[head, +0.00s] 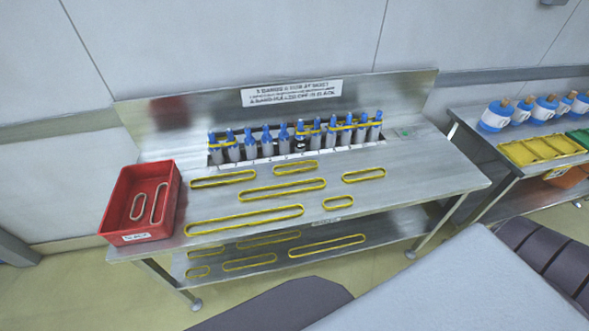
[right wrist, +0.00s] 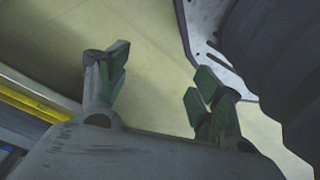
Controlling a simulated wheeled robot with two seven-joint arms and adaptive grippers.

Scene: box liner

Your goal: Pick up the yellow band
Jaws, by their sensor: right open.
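Several yellow bands lie flat on the steel table (head: 350,213), all long loops of different lengths. The longest band (head: 245,212) is at the front left. Others are a middle band (head: 282,181), a back-left band (head: 223,171), a short back band (head: 296,163), a right band (head: 363,168) and a small front band (head: 338,194). Yellow bands also stretch around some posts (head: 318,138) at the back. My right gripper (right wrist: 158,88) is open and empty above the floor in the right wrist view. My left gripper is out of view.
A red bin (head: 117,212) with two pale loops stands at the table's left end. A lower shelf (head: 385,233) shows more yellow loops. A second table at right holds blue-and-white containers (head: 497,116) and a yellow tray (head: 541,149). A sign (head: 291,92) is on the backboard.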

